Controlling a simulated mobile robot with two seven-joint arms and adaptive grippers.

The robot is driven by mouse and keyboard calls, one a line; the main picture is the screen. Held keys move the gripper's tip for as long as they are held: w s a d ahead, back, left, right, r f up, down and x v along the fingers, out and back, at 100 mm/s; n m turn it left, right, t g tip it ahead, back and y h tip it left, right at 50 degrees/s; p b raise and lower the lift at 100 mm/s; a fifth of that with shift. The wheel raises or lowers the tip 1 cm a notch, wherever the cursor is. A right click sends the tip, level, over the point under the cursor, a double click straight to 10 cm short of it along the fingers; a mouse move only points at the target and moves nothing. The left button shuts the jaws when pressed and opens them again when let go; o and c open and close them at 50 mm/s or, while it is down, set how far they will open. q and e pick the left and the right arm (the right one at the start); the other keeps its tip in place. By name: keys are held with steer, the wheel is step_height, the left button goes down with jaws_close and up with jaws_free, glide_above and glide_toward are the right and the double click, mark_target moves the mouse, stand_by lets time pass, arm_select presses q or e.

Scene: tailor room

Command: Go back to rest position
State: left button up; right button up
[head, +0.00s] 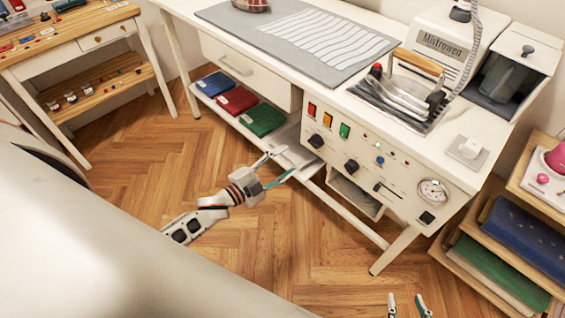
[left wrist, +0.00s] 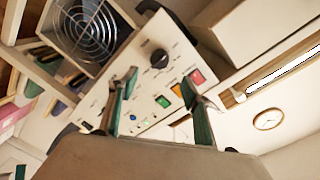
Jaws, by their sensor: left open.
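My left gripper (head: 276,166) reaches in from the left in the head view, in front of the white ironing table's lower shelf. Its two fingers are spread with nothing between them. In the left wrist view its fingers (left wrist: 158,84) stand apart before the control panel (left wrist: 165,60), tilted in that picture. My right gripper (head: 408,304) shows only as two separated fingertips at the bottom edge of the head view, with nothing seen between them. The rest of my right arm is out of view.
The white table (head: 330,95) has a control panel (head: 365,160) with buttons and knobs. Folded blue, red and green cloths (head: 265,120) lie on its shelf. A fabric shelf (head: 500,245) stands at right, a wooden bench (head: 60,40) at upper left. Open parquet floor (head: 140,150) lies between.

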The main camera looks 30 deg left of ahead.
arm_select(q)
steer(key=shift+s, duration=0.2)
stand_by(0.4)
steer(key=s+d+f+n+g+y, duration=0.1)
steer(key=s+f+n+g, duration=0.1)
steer(key=s, duration=0.5)
steer(key=s+d+f+n+g+y+p, duration=0.1)
steer(key=s+d+f+n, duration=0.1)
steer(key=s+n, duration=0.3)
steer(key=s+d+f+n+g+y, duration=0.1)
steer(key=s+n, duration=0.3)
steer(key=s, duration=0.6)
steer(key=shift+s+d+f+g+y+p, duration=0.15)
steer(key=shift+d+f+g+y+p, duration=0.2)
steer(key=shift+f+g+y, duration=0.35)
